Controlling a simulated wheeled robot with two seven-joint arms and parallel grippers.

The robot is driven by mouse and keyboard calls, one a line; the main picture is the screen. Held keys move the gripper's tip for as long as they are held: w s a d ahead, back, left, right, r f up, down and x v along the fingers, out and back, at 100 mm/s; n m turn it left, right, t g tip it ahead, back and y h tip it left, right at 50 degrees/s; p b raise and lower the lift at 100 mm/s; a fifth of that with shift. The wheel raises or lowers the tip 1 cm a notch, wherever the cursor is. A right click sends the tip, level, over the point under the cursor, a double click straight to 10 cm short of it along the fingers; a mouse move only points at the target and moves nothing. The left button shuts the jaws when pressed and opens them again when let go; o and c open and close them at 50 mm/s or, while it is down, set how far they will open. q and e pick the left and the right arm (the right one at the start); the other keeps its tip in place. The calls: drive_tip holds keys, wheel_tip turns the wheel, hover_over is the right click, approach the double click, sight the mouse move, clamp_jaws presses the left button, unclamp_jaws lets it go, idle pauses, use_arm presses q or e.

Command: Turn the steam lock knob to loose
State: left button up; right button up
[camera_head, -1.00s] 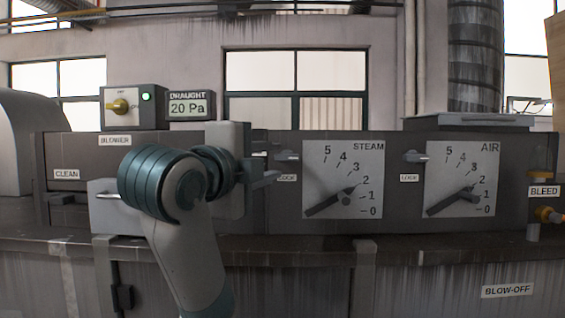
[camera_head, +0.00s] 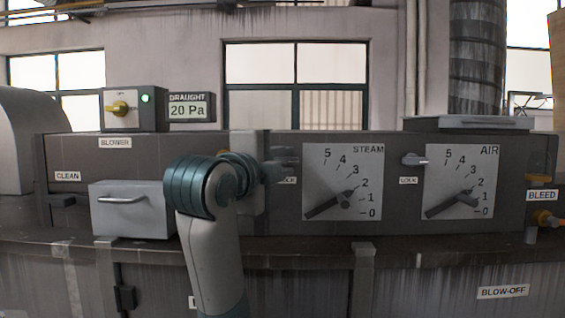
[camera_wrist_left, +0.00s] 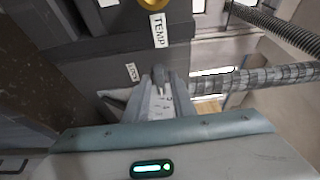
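The steam gauge (camera_head: 342,182) is a pale square dial with one dark pointer toward the lower left. The steam lock knob (camera_head: 287,158) is a small grey lever at the dial's left, above a part-hidden LOCK label (camera_head: 288,181). My left gripper (camera_head: 274,171) is at the knob, mostly hidden behind my own wrist. In the left wrist view, my gripper fingers (camera_wrist_left: 160,82) point at the panel beside a LOCK label (camera_wrist_left: 131,72). A dark shape shows between the tips; whether they press on it is unclear. My right gripper is in neither view.
The air gauge (camera_head: 460,182) and its lock knob (camera_head: 414,159) are to the right. A grey drawer with a handle (camera_head: 130,212) juts out at left. The blower switch box (camera_head: 132,108) and draught display (camera_head: 190,107) stand on top. A ledge runs below the panel.

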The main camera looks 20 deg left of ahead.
use_arm(q)
drive_tip(key=shift+f, duration=0.1)
drive_tip(key=n+t+b, duration=0.1)
drive_tip(key=n+b, duration=0.2)
drive_tip(key=f+n+t+b, duration=0.1)
drive_tip(key=n+b, duration=0.2)
drive_tip(key=shift+b, duration=0.3)
drive_tip(key=n+y+b, duration=0.1)
drive_tip(key=n, duration=0.1)
drive_tip(key=n+t+b, duration=0.1)
drive_tip(key=n+b, duration=0.1)
drive_tip(key=shift+w+d+y, duration=0.1)
drive_tip(key=shift+d+y, duration=0.1)
drive_tip(key=shift+y, duration=0.2)
drive_tip(key=n+y+b, duration=0.1)
drive_tip(key=n, duration=0.2)
drive_tip(key=n+t+y+b, duration=0.1)
drive_tip(key=n+y+b, duration=0.1)
drive_tip(key=n, duration=0.1)
drive_tip(key=shift+d+f+n, duration=0.1)
drive_tip(key=shift+d+n, duration=0.05)
drive_tip(key=shift+n, duration=0.25)
drive_tip(key=shift+w+n+y+b, duration=0.1)
drive_tip(key=shift+n+y+b, duration=1.25)
drive_tip(key=shift+n, duration=1.45)
drive_tip(key=shift+s+r+y+p, duration=0.2)
drive_tip(key=shift+r+y+p, duration=0.05)
drive_tip(key=shift+r+p, duration=0.05)
clamp_jaws()
